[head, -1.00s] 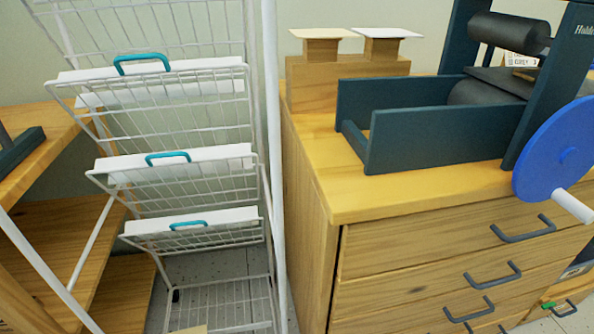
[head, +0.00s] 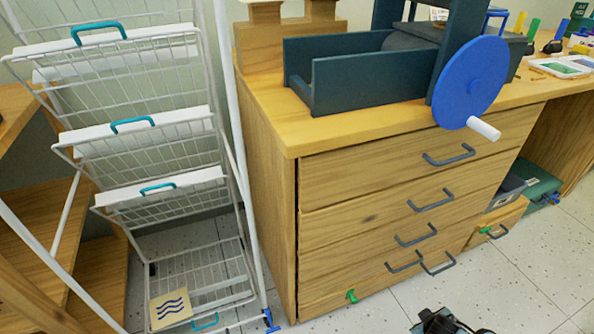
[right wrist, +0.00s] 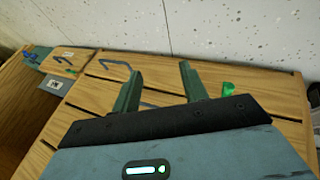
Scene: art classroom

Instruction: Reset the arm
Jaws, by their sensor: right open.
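My right gripper (right wrist: 160,84) is open in the right wrist view, with two dark green fingers apart and nothing between them. Beyond it is the wooden drawer cabinet (right wrist: 250,76) with grey handles, seen at a turned angle. A green clip-like piece (right wrist: 228,88) shows on the cabinet, right of the fingers. A dark mechanical part, likely of my right arm, shows at the bottom edge of the head view. My left gripper is not in view.
In the head view, a white wire rack (head: 150,200) stands left of the drawer cabinet (head: 400,160). A press with a blue wheel (head: 470,82) is on top, its white handle sticking out. Speckled floor (head: 500,285) is open in front. A wooden box (head: 497,222) sits right of the drawers.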

